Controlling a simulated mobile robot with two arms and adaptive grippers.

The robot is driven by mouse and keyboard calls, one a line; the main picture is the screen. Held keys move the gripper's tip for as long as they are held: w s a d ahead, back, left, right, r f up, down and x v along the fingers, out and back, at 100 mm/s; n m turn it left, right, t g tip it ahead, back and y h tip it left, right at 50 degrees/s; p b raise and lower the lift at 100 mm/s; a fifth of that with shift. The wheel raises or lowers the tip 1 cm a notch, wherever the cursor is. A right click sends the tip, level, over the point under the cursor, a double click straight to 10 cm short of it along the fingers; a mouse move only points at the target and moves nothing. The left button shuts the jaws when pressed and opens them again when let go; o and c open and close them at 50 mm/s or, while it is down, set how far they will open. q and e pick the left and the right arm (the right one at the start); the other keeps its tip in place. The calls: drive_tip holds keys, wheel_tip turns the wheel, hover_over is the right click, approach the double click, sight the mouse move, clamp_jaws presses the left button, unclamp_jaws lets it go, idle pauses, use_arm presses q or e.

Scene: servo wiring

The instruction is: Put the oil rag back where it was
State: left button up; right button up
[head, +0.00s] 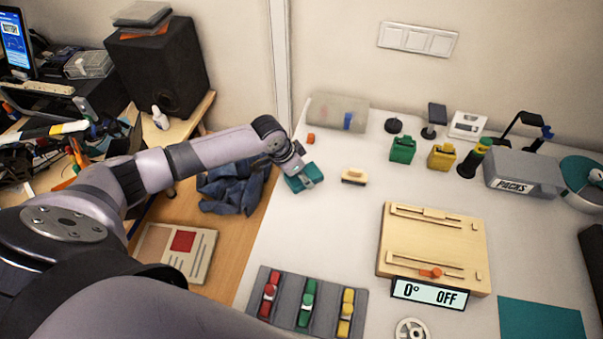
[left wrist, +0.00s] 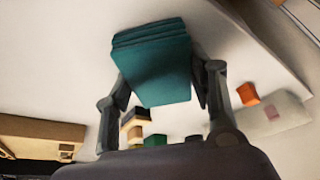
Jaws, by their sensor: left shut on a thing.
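The oil rag is a folded teal cloth block. In the head view the rag (head: 303,178) is at the left edge of the white table, in my left gripper (head: 298,170). In the left wrist view the rag (left wrist: 155,62) sits between the two fingers of my left gripper (left wrist: 160,85), which are shut on its sides. The wrist view shows white table surface around it; I cannot tell whether the rag touches the table. My right gripper is in neither view.
A small orange block (head: 311,138) and a wood-and-black brush-like item (head: 354,176) lie near the rag. A grey mat (head: 286,308) with coloured clips lies in front. A wooden board (head: 434,241) and a flat teal sheet (head: 541,319) lie right. The white table between is clear.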

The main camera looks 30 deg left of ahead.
use_arm(q)
drive_tip(key=o, duration=1)
drive_tip(key=shift+f, duration=0.1)
drive_tip(key=v, duration=1.2)
drive_tip(key=shift+b, duration=0.3)
drive_tip(key=shift+a, duration=0.1)
